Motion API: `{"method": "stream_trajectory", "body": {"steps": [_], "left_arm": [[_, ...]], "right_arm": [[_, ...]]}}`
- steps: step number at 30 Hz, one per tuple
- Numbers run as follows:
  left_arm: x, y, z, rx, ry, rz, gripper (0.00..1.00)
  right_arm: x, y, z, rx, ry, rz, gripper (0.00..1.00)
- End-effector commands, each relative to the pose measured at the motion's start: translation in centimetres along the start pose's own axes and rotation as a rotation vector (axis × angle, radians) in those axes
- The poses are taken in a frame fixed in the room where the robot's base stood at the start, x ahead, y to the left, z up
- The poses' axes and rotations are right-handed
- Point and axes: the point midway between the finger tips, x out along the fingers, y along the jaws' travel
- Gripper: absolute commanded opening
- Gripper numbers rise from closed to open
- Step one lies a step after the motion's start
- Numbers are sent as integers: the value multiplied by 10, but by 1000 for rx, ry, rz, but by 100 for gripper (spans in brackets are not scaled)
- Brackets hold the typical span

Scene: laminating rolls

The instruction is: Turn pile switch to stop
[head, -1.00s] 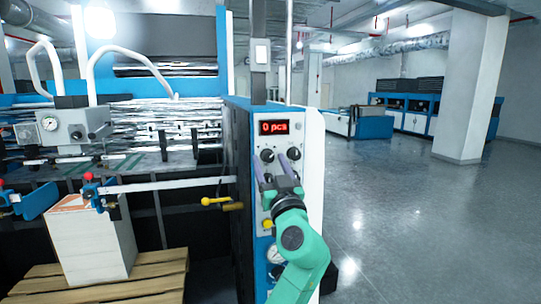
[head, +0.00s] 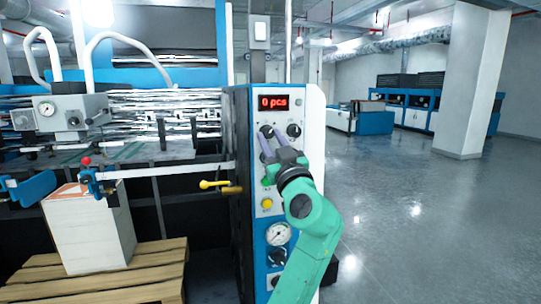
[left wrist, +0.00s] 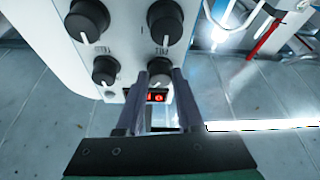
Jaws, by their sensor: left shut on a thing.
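The machine's control panel (head: 296,185) stands upright in the middle of the head view, with a red "0 pcs" display (head: 273,102) at its top. Below it are an upper left black knob (head: 266,131) and an upper right black knob (head: 294,130). My left gripper (head: 271,137) reaches up to the upper left knob. In the left wrist view, which is upside down, my left gripper's fingers (left wrist: 159,78) are on either side of that knob (left wrist: 160,66), shut on it. Two larger knobs (left wrist: 87,20) (left wrist: 165,22) show farther out. I cannot read which is the pile switch.
A yellow-handled lever (head: 213,184) sticks out left of the panel. A yellow button (head: 267,203) and a gauge (head: 278,234) are lower on it. A paper stack (head: 85,235) stands on a wooden pallet (head: 110,275). The floor at right is clear.

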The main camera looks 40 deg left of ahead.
Motion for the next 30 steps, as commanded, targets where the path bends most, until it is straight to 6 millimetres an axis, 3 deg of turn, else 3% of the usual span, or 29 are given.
{"method": "stream_trajectory", "body": {"steps": [1,3,10,21,30], "left_arm": [[-4,-2,10,-38,2,-14,0],[-4,-1,9,-89,3,-36,0],[-3,2,6,-269,2,-111,0],[0,5,0,-496,0,-206,0],[1,6,-1,-567,1,-236,0]], "right_arm": [[23,0,2,0,0,0,50],[38,-1,4,-1,0,0,50],[73,-1,7,-1,-1,0,50],[90,-2,8,-1,-1,0,50],[93,-2,9,-1,-1,0,50]]}}
